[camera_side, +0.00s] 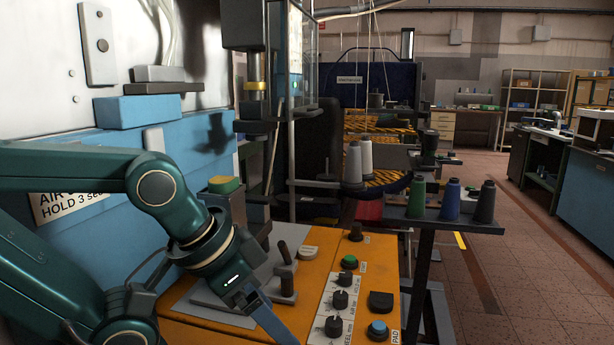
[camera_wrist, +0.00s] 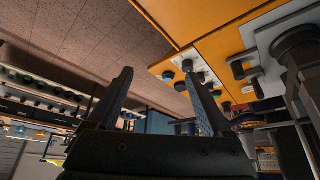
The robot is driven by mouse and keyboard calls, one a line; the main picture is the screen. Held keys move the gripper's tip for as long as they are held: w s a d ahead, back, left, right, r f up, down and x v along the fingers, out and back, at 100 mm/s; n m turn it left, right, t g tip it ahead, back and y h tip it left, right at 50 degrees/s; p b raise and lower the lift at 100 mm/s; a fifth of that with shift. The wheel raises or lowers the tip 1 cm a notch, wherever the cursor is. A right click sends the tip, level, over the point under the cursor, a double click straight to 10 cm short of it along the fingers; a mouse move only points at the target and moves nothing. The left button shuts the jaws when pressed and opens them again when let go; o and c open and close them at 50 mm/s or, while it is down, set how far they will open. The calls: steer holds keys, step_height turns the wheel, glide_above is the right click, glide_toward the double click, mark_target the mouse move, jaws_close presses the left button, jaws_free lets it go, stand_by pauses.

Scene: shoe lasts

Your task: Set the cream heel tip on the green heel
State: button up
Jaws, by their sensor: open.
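The cream heel tip (camera_side: 308,252) lies on the orange bench top in the side view, beside the lever on the grey plate. A green block with a yellowish top (camera_side: 224,185), which looks like the green heel, sits raised on a dark support behind my arm, near the blue machine. The cream tip is apart from it. My gripper (camera_side: 268,316) is low at the front of the bench, left of and nearer the camera than the cream tip. In the wrist view my gripper (camera_wrist: 160,92) has its fingers spread with nothing between them.
A lever (camera_side: 285,275) stands near the cream tip. Thread spools (camera_side: 450,200) stand on a shelf beyond.

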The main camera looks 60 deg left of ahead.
steer(key=w+r+n+t, duration=0.2)
steer(key=w+r+t, duration=0.2)
steer(key=w+r, duration=0.3)
steer(key=w+r+n+t, duration=0.1)
steer(key=w+r+t, duration=0.3)
steer(key=w, duration=0.6)
steer(key=w+a+r+n+y, duration=0.2)
steer(key=w+a+n+y, duration=0.1)
steer(key=w+a+n, duration=0.15)
steer(key=w+a+f+n+g+y, duration=0.1)
steer(key=w+a+f+n+y, duration=0.2)
steer(key=a, duration=0.4)
steer(key=n+g+y, duration=0.3)
steer(key=g+y, duration=0.2)
steer(key=g, duration=0.3)
glide_toward(308, 252)
steer(key=shift+x, duration=4.1)
